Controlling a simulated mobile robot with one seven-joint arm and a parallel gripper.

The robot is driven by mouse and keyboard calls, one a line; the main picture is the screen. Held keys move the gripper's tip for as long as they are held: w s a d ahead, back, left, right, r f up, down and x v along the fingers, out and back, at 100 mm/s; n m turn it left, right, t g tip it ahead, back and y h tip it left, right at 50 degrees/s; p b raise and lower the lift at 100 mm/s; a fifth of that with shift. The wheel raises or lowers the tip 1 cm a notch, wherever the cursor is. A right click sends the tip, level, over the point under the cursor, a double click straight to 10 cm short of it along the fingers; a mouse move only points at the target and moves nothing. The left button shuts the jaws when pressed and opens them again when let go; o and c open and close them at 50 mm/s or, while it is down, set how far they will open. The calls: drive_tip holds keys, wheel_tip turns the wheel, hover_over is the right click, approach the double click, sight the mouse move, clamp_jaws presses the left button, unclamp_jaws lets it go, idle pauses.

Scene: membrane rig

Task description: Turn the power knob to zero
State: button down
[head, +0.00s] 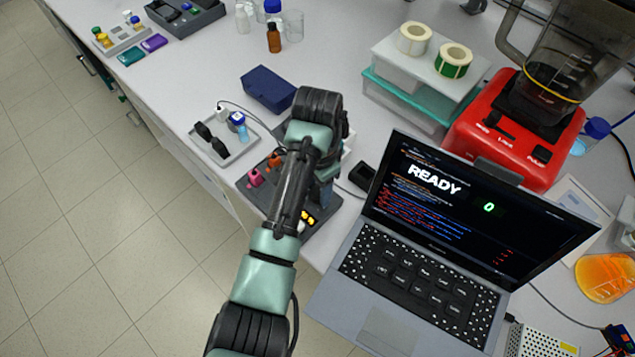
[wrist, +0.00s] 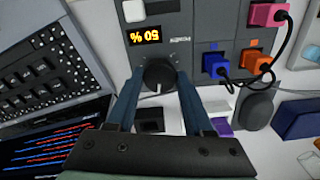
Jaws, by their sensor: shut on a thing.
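The power knob (wrist: 158,76) is a dark round knob on a grey control box (wrist: 195,12) in the wrist view. In the head view, my arm hides the knob and most of the box (head: 322,222); part of the orange display (head: 307,218) shows beside the arm.
A laptop (head: 440,215) showing "READY" and a green 0 stands close to the right of the box. A grey tray (head: 222,150) lies to the left. Pink (wrist: 268,14), blue (wrist: 214,64) and orange (wrist: 257,60) plugs with a black cable are on the box.

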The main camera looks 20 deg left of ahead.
drive_tip(key=n+p, duration=0.2)
drive_tip(key=n, duration=0.1)
drive_tip(key=shift+d+r+p, duration=0.1)
drive_tip(key=shift+r+p, duration=0.15)
drive_tip(key=shift+p, duration=0.05)
drive_tip(key=n+p, duration=0.2)
drive_tip(key=n, duration=0.2)
drive_tip(key=n+p, duration=0.1)
drive_tip(key=n, duration=0.2)
drive_tip(key=shift+n+p, duration=0.3)
drive_tip(key=n+p, duration=0.1)
drive_tip(key=n, duration=0.2)
drive_tip(key=shift+f+n, duration=0.1)
drive_tip(key=shift+n, duration=0.2)
drive_tip(key=n, duration=0.3)
drive_tip(key=shift+w+n+p, duration=0.1)
drive_tip(key=shift+n+p, duration=0.2)
drive_tip(key=shift+p, duration=0.1)
drive_tip(key=n, duration=0.3)
drive_tip(key=shift+n, duration=0.4)
drive_tip(key=n+p, duration=0.1)
drive_tip(key=n, duration=0.3)
drive_tip(key=shift+n, duration=1.8)
